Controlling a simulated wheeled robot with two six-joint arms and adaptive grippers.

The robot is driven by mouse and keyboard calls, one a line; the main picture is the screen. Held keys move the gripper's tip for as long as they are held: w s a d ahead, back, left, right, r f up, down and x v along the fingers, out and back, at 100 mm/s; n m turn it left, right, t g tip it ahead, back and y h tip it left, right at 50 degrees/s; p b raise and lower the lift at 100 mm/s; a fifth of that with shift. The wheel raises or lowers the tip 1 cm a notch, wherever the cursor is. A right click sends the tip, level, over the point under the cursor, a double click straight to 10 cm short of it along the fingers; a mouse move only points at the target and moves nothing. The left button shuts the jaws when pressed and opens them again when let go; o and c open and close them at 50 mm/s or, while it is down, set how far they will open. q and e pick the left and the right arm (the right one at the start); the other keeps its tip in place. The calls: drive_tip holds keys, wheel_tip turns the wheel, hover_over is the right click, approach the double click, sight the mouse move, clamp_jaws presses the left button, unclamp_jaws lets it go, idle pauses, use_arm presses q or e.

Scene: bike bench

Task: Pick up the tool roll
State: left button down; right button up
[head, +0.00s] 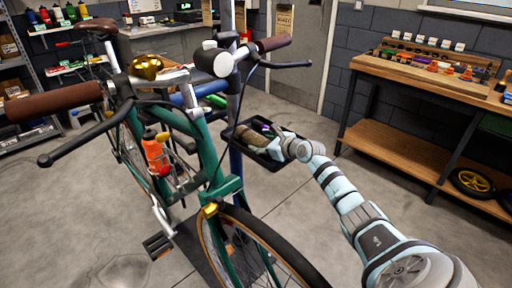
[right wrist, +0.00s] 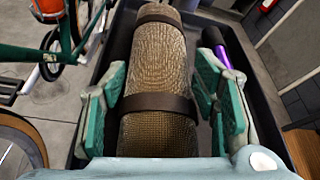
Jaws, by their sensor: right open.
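The tool roll (right wrist: 158,62) is a brown woven cylinder with dark straps. It lies in a black tray (right wrist: 270,124), and it also shows in the head view (head: 252,138). My right gripper (right wrist: 160,92) is open, with its green-padded fingers on either side of the roll. The left finger is close to the roll's side; I cannot tell whether it touches. In the head view my right gripper (head: 279,144) reaches into the tray from the right, its fingers partly hidden. My left gripper is not in view.
A purple and black tool (right wrist: 224,58) lies in the tray right of the roll. A green bicycle (head: 205,150) stands left of the tray, its handlebar above. A wooden bench (head: 420,80) with small items stands at the right. The floor between is clear.

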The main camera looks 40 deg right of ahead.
drive_tip(key=shift+w+f, duration=0.2)
drive_tip(key=shift+w, duration=0.15)
drive_tip(key=c, duration=1.1)
